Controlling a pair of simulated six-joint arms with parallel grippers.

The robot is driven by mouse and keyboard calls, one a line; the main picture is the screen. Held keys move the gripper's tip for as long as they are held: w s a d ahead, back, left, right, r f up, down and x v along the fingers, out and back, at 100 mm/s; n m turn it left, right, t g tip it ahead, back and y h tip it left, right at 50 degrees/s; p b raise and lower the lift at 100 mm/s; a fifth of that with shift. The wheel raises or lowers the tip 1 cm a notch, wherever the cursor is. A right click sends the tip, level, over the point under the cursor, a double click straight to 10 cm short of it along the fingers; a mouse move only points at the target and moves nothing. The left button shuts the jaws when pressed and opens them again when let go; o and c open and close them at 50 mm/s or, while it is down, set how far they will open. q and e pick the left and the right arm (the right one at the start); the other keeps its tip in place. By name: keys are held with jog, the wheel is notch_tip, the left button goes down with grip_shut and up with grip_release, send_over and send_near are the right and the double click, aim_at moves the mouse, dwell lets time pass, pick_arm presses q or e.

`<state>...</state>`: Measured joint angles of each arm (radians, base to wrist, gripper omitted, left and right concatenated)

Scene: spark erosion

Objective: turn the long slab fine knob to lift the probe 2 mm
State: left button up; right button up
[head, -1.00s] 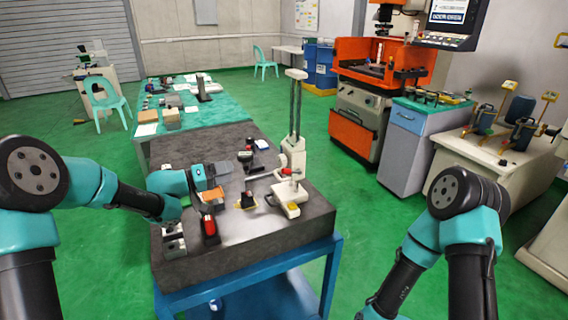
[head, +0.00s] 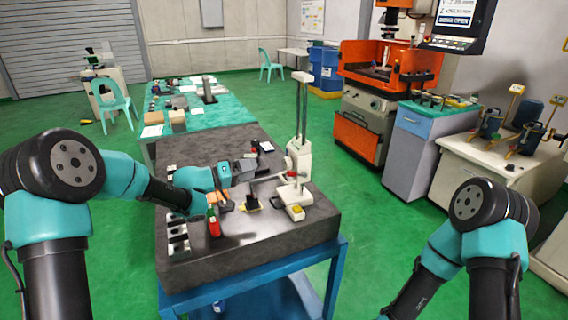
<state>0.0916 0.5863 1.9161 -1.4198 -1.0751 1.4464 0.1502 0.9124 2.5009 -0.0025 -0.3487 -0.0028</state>
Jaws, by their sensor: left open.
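On the long dark slab (head: 270,240) stands a pale gauge stand (head: 299,150) with an upright twin-rod column, a small red part and a pale foot (head: 293,194). A thin grey arm reaches left from the stand, low over the slab. I cannot make out the fine knob or the probe tip for certain at this size.
A red upright item (head: 213,223) stands below my left gripper, and a small black block (head: 250,202) lies right of it. Grey metal blocks (head: 178,240) line the slab's left edge. The slab's front right is clear. A green-topped table (head: 190,103) stands behind.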

aim_at(284, 162)
pick_arm(q)
jog(key=x, duration=1.2)
jog(key=c, duration=0.9)
